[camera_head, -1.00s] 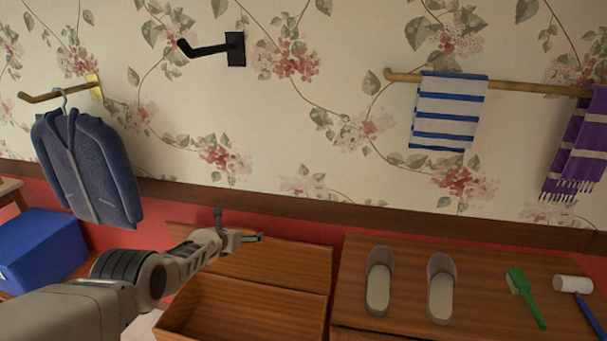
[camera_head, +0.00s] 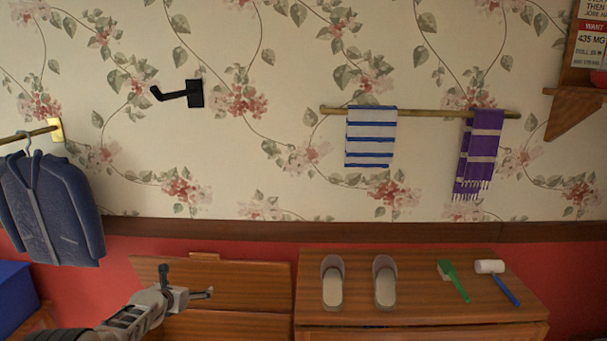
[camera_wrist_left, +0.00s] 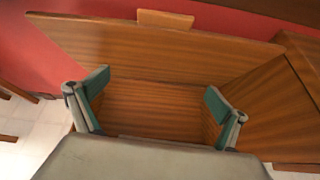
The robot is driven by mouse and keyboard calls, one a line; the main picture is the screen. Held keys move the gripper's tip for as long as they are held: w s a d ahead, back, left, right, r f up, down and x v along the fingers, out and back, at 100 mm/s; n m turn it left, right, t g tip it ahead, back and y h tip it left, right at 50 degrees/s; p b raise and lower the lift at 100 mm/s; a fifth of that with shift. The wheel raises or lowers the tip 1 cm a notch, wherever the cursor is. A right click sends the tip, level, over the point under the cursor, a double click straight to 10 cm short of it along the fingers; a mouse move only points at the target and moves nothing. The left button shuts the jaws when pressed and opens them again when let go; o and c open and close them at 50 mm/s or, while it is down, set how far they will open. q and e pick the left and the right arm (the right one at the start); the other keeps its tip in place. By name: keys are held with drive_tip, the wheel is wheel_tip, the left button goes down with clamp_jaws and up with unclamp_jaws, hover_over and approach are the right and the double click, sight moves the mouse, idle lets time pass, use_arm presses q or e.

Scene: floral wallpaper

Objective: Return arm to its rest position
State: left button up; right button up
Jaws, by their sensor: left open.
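My left gripper (camera_head: 187,283) is open and empty at the lower left of the head view, in front of the open wooden chest (camera_head: 240,285) with its raised lid. In the left wrist view its two teal-padded fingers (camera_wrist_left: 158,98) stand wide apart, with only the chest's wooden inside (camera_wrist_left: 150,110) behind them. My left arm comes in from the bottom left edge. My right gripper is in neither view.
A wooden cabinet (camera_head: 430,313) right of the chest bears a pair of slippers (camera_head: 333,285), a green brush (camera_head: 453,280) and a white-headed mallet (camera_head: 491,267). A striped towel (camera_head: 370,137) and purple scarf (camera_head: 480,150) hang on a rail. A blue jacket (camera_head: 50,210) and black hook (camera_head: 194,93) are at left.

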use_arm(q)
drive_tip(key=s+d+f+m, duration=0.2)
drive_tip(key=s+f+m, duration=0.9)
drive_tip(key=f+m, duration=0.15)
drive_tip(key=s+d+f+m+g+h, duration=0.1)
drive_tip(key=s+d+f+m, duration=0.15)
drive_tip(key=s+m, duration=0.35)
drive_tip(key=s+d+f+m, duration=0.2)
drive_tip(key=s+f+m, duration=0.2)
drive_tip(key=s, duration=0.3)
drive_tip(key=s+d+r+m, duration=0.2)
drive_tip(key=s+m, duration=0.3)
drive_tip(key=s, duration=0.3)
drive_tip(key=s+d+r+m, duration=0.3)
drive_tip(key=s+d+m, duration=0.2)
drive_tip(key=s, duration=0.4)
drive_tip(key=s+d+r+m, duration=0.3)
drive_tip(key=s+m, duration=0.3)
drive_tip(key=s, duration=0.3)
drive_tip(key=shift+s+d+h, duration=0.2)
drive_tip(key=shift+d+h, duration=0.2)
